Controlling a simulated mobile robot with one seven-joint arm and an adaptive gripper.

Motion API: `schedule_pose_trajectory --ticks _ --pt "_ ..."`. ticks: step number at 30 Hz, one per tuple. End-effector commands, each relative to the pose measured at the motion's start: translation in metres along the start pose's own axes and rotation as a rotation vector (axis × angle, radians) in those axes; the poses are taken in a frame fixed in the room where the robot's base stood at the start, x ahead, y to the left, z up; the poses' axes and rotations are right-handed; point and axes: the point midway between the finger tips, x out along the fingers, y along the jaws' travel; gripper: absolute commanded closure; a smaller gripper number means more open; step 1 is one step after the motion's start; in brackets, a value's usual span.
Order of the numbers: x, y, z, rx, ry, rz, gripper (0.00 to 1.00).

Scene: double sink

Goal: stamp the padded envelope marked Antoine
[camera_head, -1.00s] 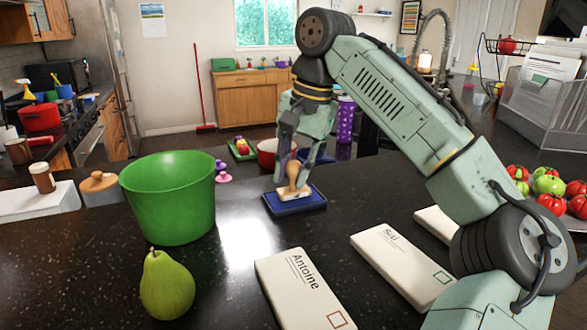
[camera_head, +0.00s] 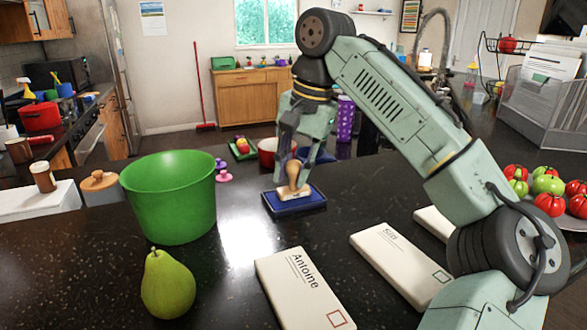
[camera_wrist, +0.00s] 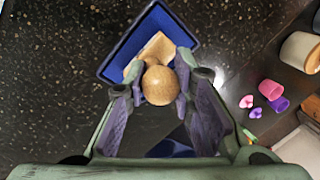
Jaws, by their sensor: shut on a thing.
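My gripper (camera_head: 294,168) is shut on the wooden stamp (camera_head: 293,174), which has a round knob handle and a pale block base. The stamp stands upright on the blue ink pad (camera_head: 310,203). In the wrist view, the stamp's knob (camera_wrist: 159,84) sits between my fingers (camera_wrist: 157,92), with the ink pad (camera_wrist: 118,67) under it. The padded envelope marked Antoine (camera_head: 292,283) lies flat at the front of the dark counter, with an empty red square in its near corner. The underside of the stamp is hidden.
A second envelope (camera_head: 392,262) with a dark square lies right of Antoine's, and a third (camera_head: 437,222) lies behind it, partly hidden by my arm. A green bucket (camera_head: 170,205) and a pear (camera_head: 168,285) stand left. A plate of tomatoes is at far right.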

Motion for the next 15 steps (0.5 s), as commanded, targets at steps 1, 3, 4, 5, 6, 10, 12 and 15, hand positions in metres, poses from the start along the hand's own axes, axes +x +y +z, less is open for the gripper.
schedule_pose_trajectory --ticks 1,3,4,5,6,10,12,15 --pt "0.000 0.000 0.000 0.000 -0.003 0.004 0.95" --pt "-0.005 -0.001 0.000 0.000 -0.002 0.002 0.95" --pt "-0.007 -0.002 0.000 0.000 -0.002 0.003 0.95" --pt "-0.010 -0.002 0.000 0.000 -0.001 0.003 0.95" --pt "-0.013 -0.003 0.000 0.000 -0.001 0.003 0.95" --pt "-0.024 -0.006 0.001 -0.001 -0.001 0.001 0.95" --pt "-0.030 -0.006 0.000 0.001 0.001 0.003 0.95" --pt "-0.038 -0.008 0.000 0.001 0.000 0.003 0.95"
